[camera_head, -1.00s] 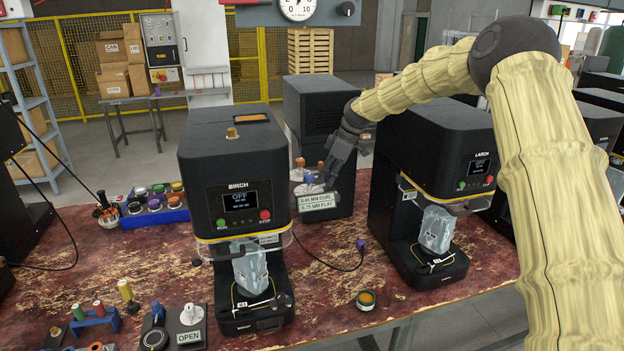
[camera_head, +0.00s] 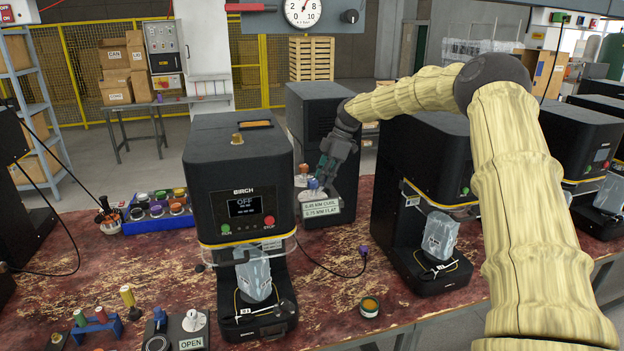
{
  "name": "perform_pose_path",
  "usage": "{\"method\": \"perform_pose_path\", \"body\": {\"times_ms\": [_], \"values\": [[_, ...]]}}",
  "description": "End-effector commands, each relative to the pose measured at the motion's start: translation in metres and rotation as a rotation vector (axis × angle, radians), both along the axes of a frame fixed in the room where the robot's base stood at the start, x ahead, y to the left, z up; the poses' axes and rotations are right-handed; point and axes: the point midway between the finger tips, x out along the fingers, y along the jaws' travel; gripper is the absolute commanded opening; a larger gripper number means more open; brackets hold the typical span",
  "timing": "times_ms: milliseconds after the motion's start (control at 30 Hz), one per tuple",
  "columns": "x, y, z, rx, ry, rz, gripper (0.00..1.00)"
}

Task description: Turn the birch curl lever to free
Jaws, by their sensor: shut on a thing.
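The birch machine (camera_head: 240,175) stands left of centre, a black seamer with a lit screen reading OFF. A pouch-like silver-grey piece (camera_head: 254,278) stands on its lower plate. A small dark handle (camera_head: 286,304) shows at the right of its base; I cannot tell whether it is the curl lever or how it is set. My gripper (camera_head: 320,178) is behind and right of the birch machine, low over a small stand with a sign about curl and flat sizes (camera_head: 321,207). It is shut on a small blue-topped piece (camera_head: 312,184) there; the fingertips are small and partly unclear.
The larch machine (camera_head: 425,160) stands to the right, partly behind my arm. A blue tray of coloured jars (camera_head: 155,212), an OPEN sign (camera_head: 191,343) and a small round tin (camera_head: 369,306) are on the worn red bench. A cable crosses the bench between the machines.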

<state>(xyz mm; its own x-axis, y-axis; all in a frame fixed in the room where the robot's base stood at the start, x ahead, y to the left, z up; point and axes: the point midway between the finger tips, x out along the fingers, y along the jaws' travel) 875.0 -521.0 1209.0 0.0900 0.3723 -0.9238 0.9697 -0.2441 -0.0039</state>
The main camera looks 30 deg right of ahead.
Motion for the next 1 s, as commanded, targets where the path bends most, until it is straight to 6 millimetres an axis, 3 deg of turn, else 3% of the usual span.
{"method": "perform_pose_path", "body": {"times_ms": [400,433,567,1000], "values": [[0.0028,-0.0033,0.0077,-0.004,-0.014,-0.001,0.00],[0.0029,-0.0034,0.0078,-0.004,-0.014,-0.001,0.18],[0.0023,-0.0028,0.0063,-0.003,-0.012,0.000,0.38],[0.0002,-0.0049,0.0101,-0.001,-0.006,0.002,0.38]]}}
